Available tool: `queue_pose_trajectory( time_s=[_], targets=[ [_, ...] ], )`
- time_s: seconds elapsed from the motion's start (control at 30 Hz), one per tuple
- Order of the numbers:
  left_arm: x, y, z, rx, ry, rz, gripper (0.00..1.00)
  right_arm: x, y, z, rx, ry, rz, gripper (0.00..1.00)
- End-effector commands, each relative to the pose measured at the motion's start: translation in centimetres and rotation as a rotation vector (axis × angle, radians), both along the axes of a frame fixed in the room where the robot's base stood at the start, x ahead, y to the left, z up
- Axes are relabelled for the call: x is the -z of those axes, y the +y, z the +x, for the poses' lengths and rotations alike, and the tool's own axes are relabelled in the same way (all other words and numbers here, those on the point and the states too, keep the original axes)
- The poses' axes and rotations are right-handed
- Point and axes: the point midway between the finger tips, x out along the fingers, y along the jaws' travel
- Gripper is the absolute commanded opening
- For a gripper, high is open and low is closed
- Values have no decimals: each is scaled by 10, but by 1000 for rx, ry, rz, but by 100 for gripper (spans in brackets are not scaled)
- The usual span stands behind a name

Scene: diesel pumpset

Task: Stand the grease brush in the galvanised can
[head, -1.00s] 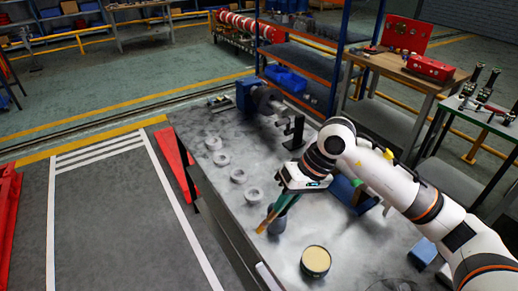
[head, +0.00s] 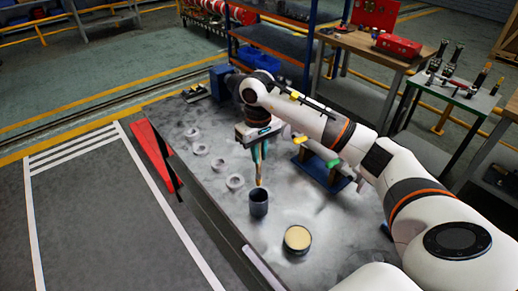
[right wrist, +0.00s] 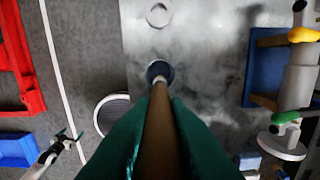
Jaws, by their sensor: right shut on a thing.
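The galvanised can (head: 259,203), a small dark grey cup, stands upright on the grey bench. My right gripper (head: 257,150) is above it, shut on the grease brush (head: 258,174). The brush hangs nearly upright, its lower end at the can's mouth; I cannot tell whether the tip is just above the rim or slightly inside. In the right wrist view the brush (right wrist: 157,135) runs between the green fingers (right wrist: 158,115) and its pale far end overlaps the near rim of the can (right wrist: 159,69).
An open tin with pale yellow contents (head: 297,239) stands on the bench (head: 228,215) right of the can. Several grey rings (head: 235,182) lie in a row to the left. A blue-based fixture (head: 322,172) is on the right.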

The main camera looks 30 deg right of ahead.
Motion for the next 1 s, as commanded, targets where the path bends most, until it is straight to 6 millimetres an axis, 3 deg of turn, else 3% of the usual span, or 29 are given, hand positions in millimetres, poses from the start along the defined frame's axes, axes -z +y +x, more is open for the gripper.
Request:
queue_pose_trajectory(
  time_s=[0.4,1.0],
  targets=[
    [15,1,-3,-1,4,2,100,36,0,0,-1,1,2,0],
    [65,1,-3,-1,5,1,100,86,0,0,1,-1,0,0]
  ],
)
